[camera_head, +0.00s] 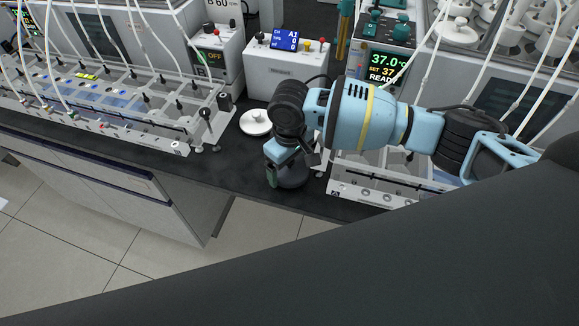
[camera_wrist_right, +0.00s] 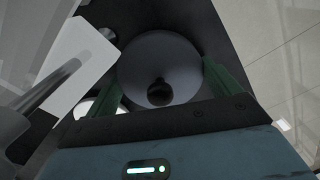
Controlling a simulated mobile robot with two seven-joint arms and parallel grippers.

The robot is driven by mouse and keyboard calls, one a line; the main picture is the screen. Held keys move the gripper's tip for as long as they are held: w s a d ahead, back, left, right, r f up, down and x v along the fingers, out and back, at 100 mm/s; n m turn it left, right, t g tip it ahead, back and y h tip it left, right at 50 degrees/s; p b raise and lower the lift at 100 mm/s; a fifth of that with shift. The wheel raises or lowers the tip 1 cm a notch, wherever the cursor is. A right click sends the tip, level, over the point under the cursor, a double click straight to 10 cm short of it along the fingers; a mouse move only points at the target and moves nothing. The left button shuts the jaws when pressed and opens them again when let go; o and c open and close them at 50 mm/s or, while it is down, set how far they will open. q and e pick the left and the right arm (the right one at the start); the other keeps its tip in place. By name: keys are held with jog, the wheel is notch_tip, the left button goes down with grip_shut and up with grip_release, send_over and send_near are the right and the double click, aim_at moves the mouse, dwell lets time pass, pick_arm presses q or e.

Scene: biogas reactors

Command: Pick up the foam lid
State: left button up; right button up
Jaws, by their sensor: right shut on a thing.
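The foam lid (camera_head: 293,177), a dark grey round disc, is at the bench's front edge, partly hidden under my right gripper (camera_head: 286,176). My left gripper is not in view.
A white round lid with a knob (camera_head: 256,122) lies on the dark bench (camera_head: 235,165) left of my right gripper. Reactor racks with tubes (camera_head: 90,105) stand to the left and another rack (camera_head: 375,190) to the right. A control box (camera_head: 285,70) is behind.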

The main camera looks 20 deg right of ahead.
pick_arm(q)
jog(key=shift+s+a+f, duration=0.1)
pick_arm(e)
jog(key=shift+r, duration=0.1)
jog(key=shift+a+r, duration=0.2)
jog(key=r, duration=0.4)
jog(key=a+r, duration=0.1)
jog(key=r, duration=0.1)
jog(key=shift+r, duration=0.25)
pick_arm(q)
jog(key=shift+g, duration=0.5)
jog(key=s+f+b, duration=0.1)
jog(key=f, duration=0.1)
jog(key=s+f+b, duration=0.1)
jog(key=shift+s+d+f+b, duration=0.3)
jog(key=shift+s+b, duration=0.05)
pick_arm(e)
jog(key=w+a, duration=0.2)
jog(key=a, duration=1.6)
jog(key=shift+a, duration=0.3)
